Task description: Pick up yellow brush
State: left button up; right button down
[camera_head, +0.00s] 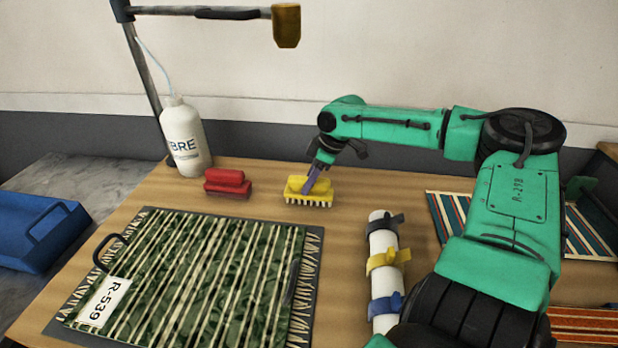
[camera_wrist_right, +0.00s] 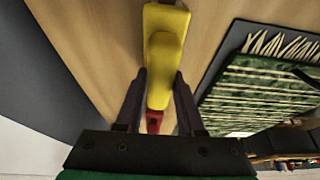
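The yellow brush (camera_head: 322,192) stands bristles down on the wooden table, near its back edge. In the right wrist view the yellow brush (camera_wrist_right: 167,55) runs up from between the fingers. My right gripper (camera_head: 313,180) reaches down to the brush from above. In its wrist view the right gripper (camera_wrist_right: 160,85) has its two fingers apart, one on each side of the brush's yellow body. Narrow gaps seem to show beside the brush; contact is hard to tell. My left gripper is not in view.
A red brush (camera_head: 228,183) and a white bottle (camera_head: 185,138) stand to the left. A striped green rug (camera_head: 190,270) lies in front. A white roll with straps (camera_head: 382,250) lies to the right. A blue tray (camera_head: 35,230) is at far left. Bare table surrounds the yellow brush.

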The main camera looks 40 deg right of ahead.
jog(key=shift+r, duration=0.3)
notch_tip(320, 180, up, 20)
jog(key=p, duration=0.1)
jog(key=shift+p, duration=0.35)
